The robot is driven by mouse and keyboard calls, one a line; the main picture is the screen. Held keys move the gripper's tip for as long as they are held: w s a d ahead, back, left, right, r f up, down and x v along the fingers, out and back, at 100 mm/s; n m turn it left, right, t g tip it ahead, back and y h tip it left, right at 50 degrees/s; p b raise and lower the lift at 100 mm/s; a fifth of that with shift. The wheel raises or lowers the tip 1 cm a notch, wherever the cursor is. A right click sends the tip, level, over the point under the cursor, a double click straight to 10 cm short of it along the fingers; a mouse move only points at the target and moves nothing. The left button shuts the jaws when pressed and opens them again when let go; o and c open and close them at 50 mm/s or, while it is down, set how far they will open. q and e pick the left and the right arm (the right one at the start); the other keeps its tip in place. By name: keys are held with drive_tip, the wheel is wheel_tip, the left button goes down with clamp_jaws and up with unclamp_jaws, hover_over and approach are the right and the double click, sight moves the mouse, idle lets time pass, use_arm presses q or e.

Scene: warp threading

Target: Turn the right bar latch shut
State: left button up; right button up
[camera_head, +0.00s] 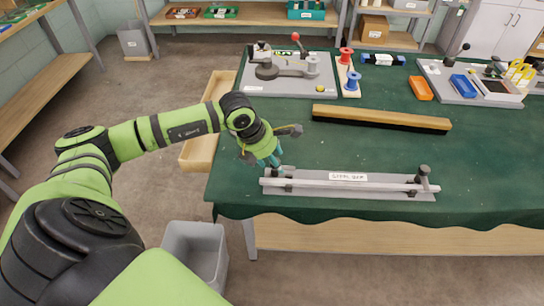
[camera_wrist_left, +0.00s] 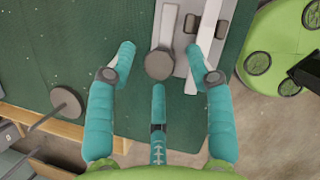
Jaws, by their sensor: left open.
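A long pale bar (camera_head: 330,185) lies along a grey base plate (camera_head: 345,194) at the front of the table, with a white label behind it. The right bar latch (camera_head: 424,176) is at the right end, with a dark round knob standing up. My left gripper (camera_head: 276,162) is over the left end of the bar, well away from the right latch. In the left wrist view its teal fingers (camera_wrist_left: 165,75) are spread and empty around a grey round knob (camera_wrist_left: 159,66), probably the left latch's; contact cannot be told. My right gripper is not in view.
A black and wooden brush-like strip (camera_head: 380,118) lies behind the bar. A grey plate with a lever device (camera_head: 290,72), spools (camera_head: 346,56) and a tool tray (camera_head: 480,85) stand at the back. Green cloth is clear between the strip and bar.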

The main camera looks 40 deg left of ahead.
use_arm(q)
clamp_jaws()
